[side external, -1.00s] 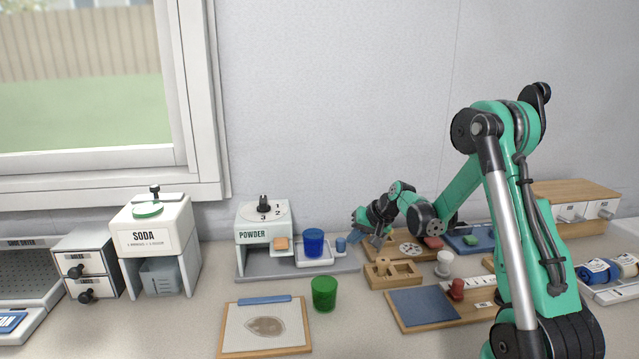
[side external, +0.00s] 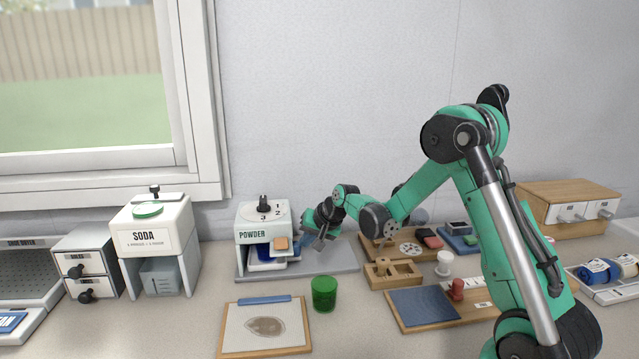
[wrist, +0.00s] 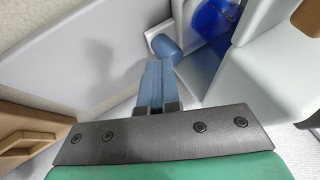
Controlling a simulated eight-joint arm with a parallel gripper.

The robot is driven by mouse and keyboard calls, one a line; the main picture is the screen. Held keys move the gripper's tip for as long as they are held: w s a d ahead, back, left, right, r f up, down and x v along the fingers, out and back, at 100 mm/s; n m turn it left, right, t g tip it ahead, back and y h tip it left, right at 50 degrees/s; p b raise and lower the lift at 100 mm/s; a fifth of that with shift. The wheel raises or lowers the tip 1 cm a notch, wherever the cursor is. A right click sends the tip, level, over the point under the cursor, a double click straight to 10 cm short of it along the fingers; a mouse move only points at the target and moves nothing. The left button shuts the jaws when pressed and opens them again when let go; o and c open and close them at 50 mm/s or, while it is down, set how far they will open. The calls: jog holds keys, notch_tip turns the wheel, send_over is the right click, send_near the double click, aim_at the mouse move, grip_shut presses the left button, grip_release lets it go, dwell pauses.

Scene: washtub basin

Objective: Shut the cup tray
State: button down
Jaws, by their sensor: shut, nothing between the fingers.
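The powder dispenser (side external: 264,228) is a white box with a dial on top, standing on a grey base plate. Its cup tray (side external: 270,266) is pushed in beneath the body, with the blue cup (side external: 264,251) on it, partly hidden by the housing and an orange-tan tab. In the wrist view the blue cup (wrist: 214,20) and the tray's blue knob (wrist: 166,46) show at the top. My gripper (side external: 318,245) is right of the dispenser. Its fingers (wrist: 157,85) are shut and empty, pointing at the knob; I cannot tell whether they touch it.
A green cup (side external: 324,293) stands in front of the base plate, left of a wooden block (side external: 393,274). A clipboard (side external: 264,326) lies at the front.

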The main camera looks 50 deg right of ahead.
jog(key=d+v, duration=0.1)
jog(key=v, duration=0.8)
jog(key=s+a+r+n, duration=0.1)
jog(key=s+a+n, duration=0.4)
jog(key=a, duration=0.3)
jog(key=s+a+r+n, duration=0.1)
jog(key=s+a+n, duration=0.4)
jog(key=a, duration=0.4)
jog(key=shift+a+y, duration=0.15)
jog(key=shift+y, duration=0.25)
